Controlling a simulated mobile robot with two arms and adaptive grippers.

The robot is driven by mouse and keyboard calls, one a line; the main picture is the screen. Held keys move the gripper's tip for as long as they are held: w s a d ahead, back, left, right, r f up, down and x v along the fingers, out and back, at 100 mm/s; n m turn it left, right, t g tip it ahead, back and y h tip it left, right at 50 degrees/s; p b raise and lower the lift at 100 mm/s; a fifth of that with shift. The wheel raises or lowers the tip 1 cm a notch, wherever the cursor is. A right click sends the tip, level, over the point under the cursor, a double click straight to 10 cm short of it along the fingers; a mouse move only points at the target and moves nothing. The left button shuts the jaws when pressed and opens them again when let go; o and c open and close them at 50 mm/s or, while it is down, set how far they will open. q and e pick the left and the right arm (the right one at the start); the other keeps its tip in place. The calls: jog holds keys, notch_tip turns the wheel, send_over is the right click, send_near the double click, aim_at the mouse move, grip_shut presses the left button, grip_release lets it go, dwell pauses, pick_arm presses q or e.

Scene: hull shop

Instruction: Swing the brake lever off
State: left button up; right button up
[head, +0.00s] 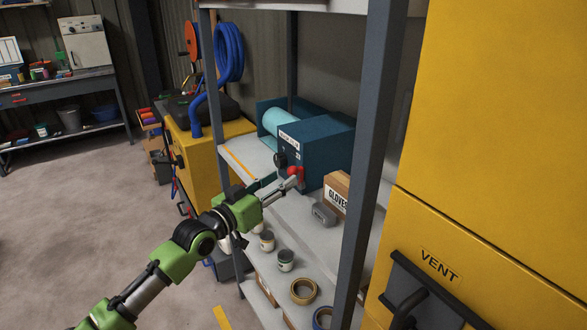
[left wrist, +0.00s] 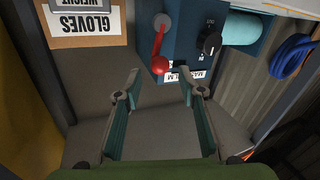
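The brake lever (head: 296,171) is a short red lever with a ball end on the front of a dark blue machine (head: 330,138) on the shelf. In the left wrist view the lever (left wrist: 159,45) runs from a grey pivot to its red ball, with the machine (left wrist: 184,35) behind it. My left gripper (head: 283,184) is open and empty at the machine's front. In the wrist view its two fingers (left wrist: 160,86) point at the red ball, which shows between and just beyond the tips; I see no contact. My right gripper is not in view.
A black dial (left wrist: 210,43) sits beside the lever. A gloves box (head: 337,190) and a grey block (head: 324,214) stand near on the shelf. The shelf post (head: 368,150) rises at the right. Cans (head: 286,260) and a tape roll (head: 303,291) are on the lower shelf.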

aim_at(290, 174)
pick_arm(q)
jog(key=x, duration=0.6)
jog(key=shift+w+d, duration=0.2)
grip_shut()
